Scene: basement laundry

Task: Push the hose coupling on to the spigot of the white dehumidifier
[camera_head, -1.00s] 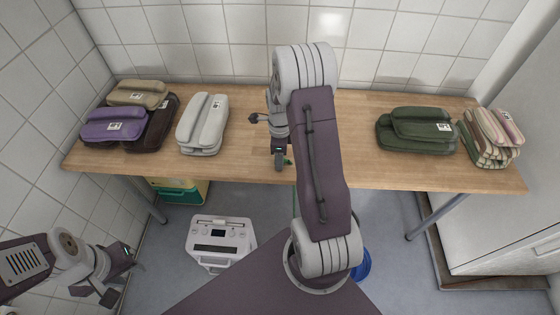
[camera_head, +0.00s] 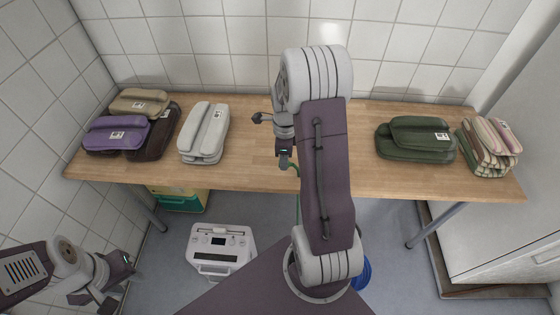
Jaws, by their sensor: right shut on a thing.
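The white dehumidifier (camera_head: 218,257) stands on the floor in front of the table, with a dark display and buttons on its top. I cannot make out its spigot. My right gripper (camera_head: 284,163) is over the table's front edge, above and to the right of the dehumidifier. The coupling itself is too small or hidden to tell. My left gripper (camera_head: 131,270) is low at the left, apart from the dehumidifier; its jaws are too small to read.
The wooden table (camera_head: 330,176) bears folded bundles at left and right; its middle is bare. A green and yellow box (camera_head: 181,199) is under its left end. A blue object (camera_head: 362,274) is partly hidden behind my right arm. A white cabinet (camera_head: 500,215) stands at right.

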